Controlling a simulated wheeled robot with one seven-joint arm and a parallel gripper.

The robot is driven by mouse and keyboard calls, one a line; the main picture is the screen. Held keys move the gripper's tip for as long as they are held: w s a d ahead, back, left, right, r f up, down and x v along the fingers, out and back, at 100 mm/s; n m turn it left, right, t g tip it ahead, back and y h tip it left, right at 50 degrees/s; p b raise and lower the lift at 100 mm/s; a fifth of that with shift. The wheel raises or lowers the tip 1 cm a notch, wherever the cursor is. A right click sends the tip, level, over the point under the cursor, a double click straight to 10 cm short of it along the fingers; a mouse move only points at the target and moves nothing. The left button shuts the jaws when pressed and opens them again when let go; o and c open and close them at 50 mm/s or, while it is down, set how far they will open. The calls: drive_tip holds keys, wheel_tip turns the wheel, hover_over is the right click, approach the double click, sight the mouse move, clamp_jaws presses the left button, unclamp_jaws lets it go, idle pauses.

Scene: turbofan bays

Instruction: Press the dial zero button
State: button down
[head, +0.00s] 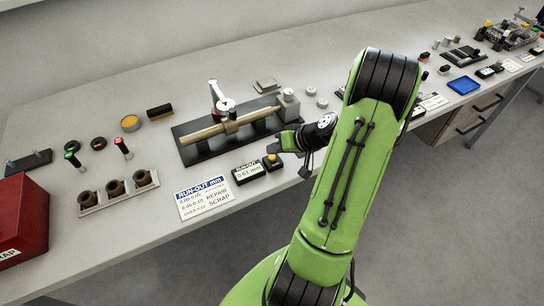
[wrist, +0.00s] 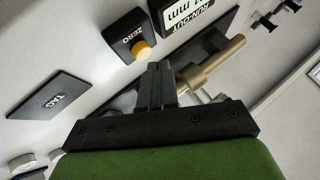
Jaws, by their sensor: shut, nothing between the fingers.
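The dial zero button is a round yellow-orange cap (head: 273,157) on a small black box, beside the run-out display (head: 248,171), which reads 0.01 mm or similar; the digits are small. In the wrist view the button (wrist: 141,48) sits under the word ZERO, next to the display (wrist: 183,14). My gripper (head: 279,143) is shut and empty. In the wrist view its fingertips (wrist: 157,68) show just below and right of the button, close to it. A gap in depth between them cannot be judged. The button's face is not covered.
The shaft on its black fixture (head: 225,130), with the dial gauge (head: 224,103), lies just behind the box. A run-out card (head: 204,198) lies left of the display. A black TAG plate (wrist: 52,96) shows in the wrist view. The bench's front edge is close.

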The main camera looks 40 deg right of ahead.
sight(275, 157)
drive_tip(key=shift+f, duration=0.3)
drive_tip(key=shift+f+b, duration=0.5)
drive_tip(key=shift+b, duration=0.15)
idle(0.4)
idle(0.3)
drive_tip(key=shift+r+p, duration=0.6)
drive_tip(key=shift+r, duration=0.35)
drive_tip(key=shift+r+p, duration=1.85)
drive_tip(key=shift+r, duration=0.75)
drive_tip(key=shift+f, duration=0.1)
